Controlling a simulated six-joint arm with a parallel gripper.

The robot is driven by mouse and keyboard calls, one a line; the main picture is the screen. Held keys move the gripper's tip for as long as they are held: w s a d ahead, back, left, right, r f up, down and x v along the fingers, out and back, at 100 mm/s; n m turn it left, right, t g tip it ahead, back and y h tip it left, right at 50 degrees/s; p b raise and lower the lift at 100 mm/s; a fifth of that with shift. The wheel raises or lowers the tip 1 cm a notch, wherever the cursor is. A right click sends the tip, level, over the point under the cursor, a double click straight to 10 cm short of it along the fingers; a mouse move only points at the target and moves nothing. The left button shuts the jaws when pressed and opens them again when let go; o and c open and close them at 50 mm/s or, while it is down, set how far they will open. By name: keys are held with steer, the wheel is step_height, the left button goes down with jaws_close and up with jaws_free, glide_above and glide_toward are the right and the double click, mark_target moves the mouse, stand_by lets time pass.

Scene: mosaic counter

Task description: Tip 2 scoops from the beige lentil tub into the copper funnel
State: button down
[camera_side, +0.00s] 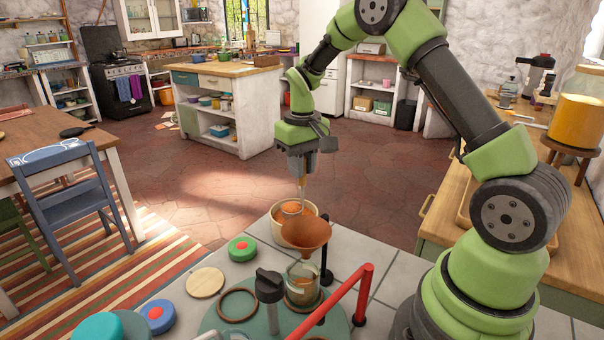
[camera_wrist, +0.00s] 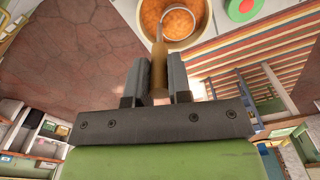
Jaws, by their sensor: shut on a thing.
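My gripper (camera_side: 302,167) is above the beige lentil tub (camera_side: 313,208), pointing down. In the wrist view my gripper (camera_wrist: 159,66) is shut on the wooden handle (camera_wrist: 159,72) of a scoop. The scoop's round bowl (camera_wrist: 179,22) is inside the tub (camera_wrist: 203,36), at the orange lentils (camera_wrist: 152,14). Orange shows within its rim; I cannot tell how full it is. The copper funnel (camera_side: 306,231) stands just in front of the tub in the side view, above a glass jar (camera_side: 303,281). The funnel hides part of the tub.
A red bar (camera_side: 345,300) and a dark-knobbed post (camera_side: 269,287) stand near the jar on a teal base (camera_side: 225,312). A green-and-red lid (camera_side: 242,249), a wooden disc (camera_side: 205,283) and a blue-and-red lid (camera_side: 157,316) lie to the left on the tiles.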

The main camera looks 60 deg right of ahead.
steer(key=shift+r, duration=2.1)
steer(key=shift+s+a+r, duration=0.1)
steer(key=shift+a+r, duration=0.1)
steer(key=s+a+r+n, duration=0.8)
steer(key=a+n, duration=0.1)
steer(key=n, duration=0.3)
steer(key=shift+a, duration=0.15)
